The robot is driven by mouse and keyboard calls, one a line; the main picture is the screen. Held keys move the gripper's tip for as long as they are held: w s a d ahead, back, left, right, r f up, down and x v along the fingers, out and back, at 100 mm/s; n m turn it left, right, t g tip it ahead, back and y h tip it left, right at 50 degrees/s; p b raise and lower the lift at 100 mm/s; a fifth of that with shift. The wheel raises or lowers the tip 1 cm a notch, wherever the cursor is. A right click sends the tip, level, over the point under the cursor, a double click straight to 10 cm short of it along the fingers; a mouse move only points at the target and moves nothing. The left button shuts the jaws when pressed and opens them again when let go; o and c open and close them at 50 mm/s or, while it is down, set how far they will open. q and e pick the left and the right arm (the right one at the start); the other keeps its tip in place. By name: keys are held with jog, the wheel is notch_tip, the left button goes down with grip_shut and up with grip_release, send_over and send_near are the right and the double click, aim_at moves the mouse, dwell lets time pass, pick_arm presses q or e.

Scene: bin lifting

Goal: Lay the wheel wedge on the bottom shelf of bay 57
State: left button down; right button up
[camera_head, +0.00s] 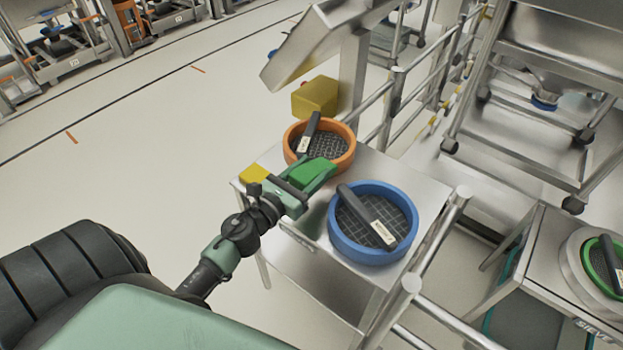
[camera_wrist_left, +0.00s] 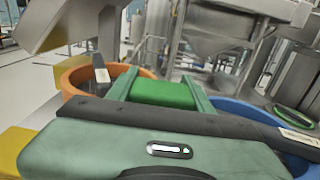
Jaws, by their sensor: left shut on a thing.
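A bright green block, which I take to be the wheel wedge (camera_head: 312,171), is held in my left gripper (camera_head: 306,183). It also shows between the two pale green fingers in the left wrist view (camera_wrist_left: 163,94). My left gripper is shut on it, over the metal table (camera_head: 285,222) between an orange-rimmed sieve and a blue-rimmed sieve. I cannot tell whether the block touches the table. My right gripper is out of view. No shelf that I can read as bay 57 shows.
The orange sieve (camera_head: 346,158) and the blue sieve (camera_head: 340,243) each hold a dark labelled bar. A yellow block (camera_head: 314,96) is behind the orange sieve. Metal railings (camera_head: 395,100) stand beyond the table. Wheeled racks stand at right and upper left. The floor at left is clear.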

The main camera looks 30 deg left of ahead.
aim_at(311, 169)
pick_arm(q)
notch_tip(311, 169, up, 12)
jog(key=r+p, duration=0.1)
jog(key=p, duration=0.4)
jog(key=s+d+r+y, duration=0.1)
jog(key=s+d, duration=1.2)
jog(key=s, duration=0.2)
jog(key=shift+d+r+n, duration=0.15)
jog(key=shift+n, duration=0.25)
